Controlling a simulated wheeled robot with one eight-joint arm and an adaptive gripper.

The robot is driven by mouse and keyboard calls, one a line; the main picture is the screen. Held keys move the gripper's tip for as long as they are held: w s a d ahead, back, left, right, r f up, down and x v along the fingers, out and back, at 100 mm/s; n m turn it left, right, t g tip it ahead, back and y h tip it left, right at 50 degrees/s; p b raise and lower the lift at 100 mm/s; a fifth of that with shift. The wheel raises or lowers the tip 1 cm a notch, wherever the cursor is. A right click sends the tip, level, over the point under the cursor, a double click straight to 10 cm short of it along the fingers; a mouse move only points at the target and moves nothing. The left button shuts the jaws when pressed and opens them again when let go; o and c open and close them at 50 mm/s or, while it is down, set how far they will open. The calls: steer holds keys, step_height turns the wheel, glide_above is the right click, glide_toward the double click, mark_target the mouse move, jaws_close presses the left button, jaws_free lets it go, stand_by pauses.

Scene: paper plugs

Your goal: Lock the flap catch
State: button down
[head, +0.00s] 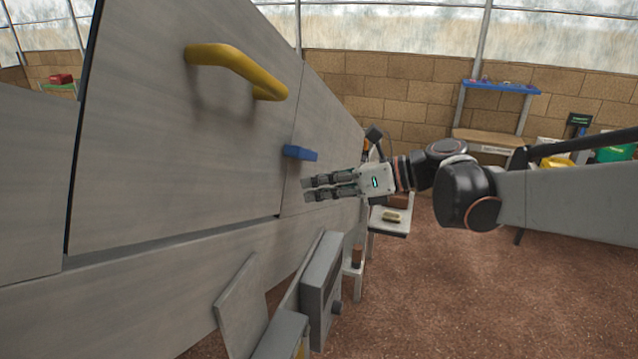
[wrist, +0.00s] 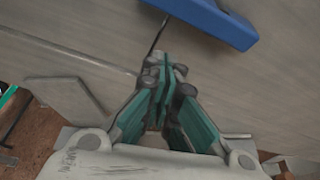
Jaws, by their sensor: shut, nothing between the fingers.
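The flap (head: 180,130) is a large grey panel with a yellow bar handle (head: 235,68) near its top. A blue catch (head: 300,153) sits at the flap's right edge, by the seam with the neighbouring panel. The catch also shows at the top of the wrist view (wrist: 215,18). My gripper (head: 304,188) is just below and right of the catch in the head view, apart from it. In the wrist view my gripper (wrist: 163,68) has its fingers together with nothing between them. Their tips are close to the grey panel and the seam.
Below the flap stand a grey box (head: 320,285) and a tilted grey plate (head: 240,308). A white table (head: 390,222) with small items is behind my gripper. A blue shelf (head: 500,87) and a bench are at the far wall. The brown floor at right is open.

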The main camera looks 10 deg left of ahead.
steer(key=v, duration=0.9)
steer(key=shift+d+f, duration=0.3)
steer(key=shift+d, duration=0.1)
steer(key=shift+s, duration=0.15)
